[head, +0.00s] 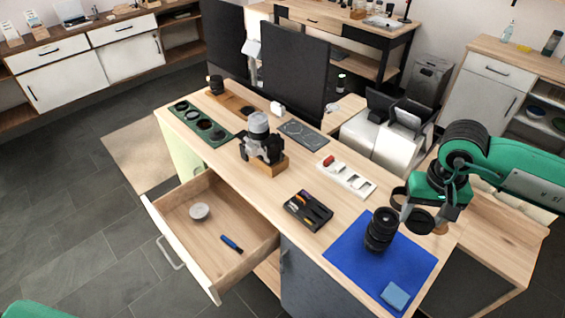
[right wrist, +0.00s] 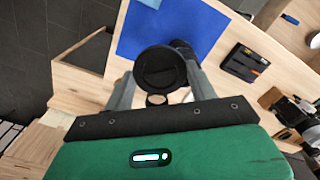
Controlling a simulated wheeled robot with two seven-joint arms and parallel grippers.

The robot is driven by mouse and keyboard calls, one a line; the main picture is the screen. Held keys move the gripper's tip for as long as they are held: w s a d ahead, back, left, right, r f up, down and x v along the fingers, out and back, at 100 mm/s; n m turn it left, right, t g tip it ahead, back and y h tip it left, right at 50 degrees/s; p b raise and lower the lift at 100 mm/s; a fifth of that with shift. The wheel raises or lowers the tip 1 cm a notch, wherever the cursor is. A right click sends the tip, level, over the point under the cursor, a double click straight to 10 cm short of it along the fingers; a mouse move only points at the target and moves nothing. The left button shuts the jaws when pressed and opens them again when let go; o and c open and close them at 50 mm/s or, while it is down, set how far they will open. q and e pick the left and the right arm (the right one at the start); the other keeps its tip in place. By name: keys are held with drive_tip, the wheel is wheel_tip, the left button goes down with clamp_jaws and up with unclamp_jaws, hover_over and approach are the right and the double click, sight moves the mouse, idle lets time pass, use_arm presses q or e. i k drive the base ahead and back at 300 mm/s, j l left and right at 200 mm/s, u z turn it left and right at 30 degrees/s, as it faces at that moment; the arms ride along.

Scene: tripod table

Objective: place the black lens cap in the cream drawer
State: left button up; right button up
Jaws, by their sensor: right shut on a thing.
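My right gripper (head: 408,212) is above the right end of the workbench, beside the blue mat. It is shut on the black lens cap (head: 420,221), a dark round disc held above the bench. In the right wrist view the cap (right wrist: 160,68) sits between the fingertips. The cream drawer (head: 180,249) is pulled open at the front left of the bench. It holds a grey round tin (head: 199,211) and a blue-and-black stick-like item (head: 231,244), with bare floor around them. My left gripper is out of view.
A black camera lens (head: 380,229) stands on the blue mat (head: 345,257) with a light-blue cloth (head: 395,295).

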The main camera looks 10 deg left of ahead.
sight(220, 228)
drive_tip(key=i+j+u, duration=0.15)
drive_tip(key=u, duration=0.25)
drive_tip(key=i+j+u, duration=0.15)
drive_tip(key=u, duration=0.25)
drive_tip(key=i+u, duration=0.15)
drive_tip(key=u, duration=0.25)
